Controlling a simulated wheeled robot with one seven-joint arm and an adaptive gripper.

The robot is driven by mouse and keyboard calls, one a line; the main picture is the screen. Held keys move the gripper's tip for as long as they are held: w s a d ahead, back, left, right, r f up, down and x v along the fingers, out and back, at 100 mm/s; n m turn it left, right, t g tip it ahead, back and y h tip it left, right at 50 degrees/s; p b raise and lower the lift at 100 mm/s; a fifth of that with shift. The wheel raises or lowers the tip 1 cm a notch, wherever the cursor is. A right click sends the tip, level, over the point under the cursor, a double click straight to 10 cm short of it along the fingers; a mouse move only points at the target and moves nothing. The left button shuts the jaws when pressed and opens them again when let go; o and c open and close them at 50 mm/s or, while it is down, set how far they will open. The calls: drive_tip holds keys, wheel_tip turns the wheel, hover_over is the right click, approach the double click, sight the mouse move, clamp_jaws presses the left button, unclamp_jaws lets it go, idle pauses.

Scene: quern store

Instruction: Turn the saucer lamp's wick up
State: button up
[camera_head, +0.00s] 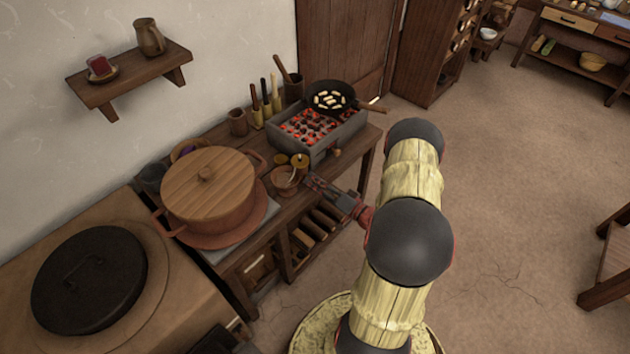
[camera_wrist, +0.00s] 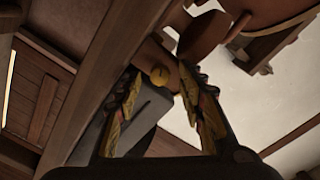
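A small brown pot-like thing (camera_head: 285,178), which looks like the saucer lamp, stands near the front edge of the wooden bench. Its wick is too small to make out. My gripper (camera_head: 312,181) is just right of it, reaching in from the right at bench height. In the wrist view my gripper (camera_wrist: 162,78) has its two fingers spread apart. Whether the knob belongs to the lamp I cannot tell for sure.
A brazier of glowing coals (camera_head: 308,127) with a frying pan (camera_head: 331,100) stands behind right. A large lidded pot (camera_head: 210,190) stands to the left. Tools stand in holders (camera_head: 265,103) at the back. Open floor (camera_head: 500,200) lies to the right.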

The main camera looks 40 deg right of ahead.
drive_tip(key=s, duration=1.1)
drive_tip(key=shift+d+r, duration=0.15)
drive_tip(key=shift+d, duration=0.15)
drive_tip(key=shift+w, duration=0.1)
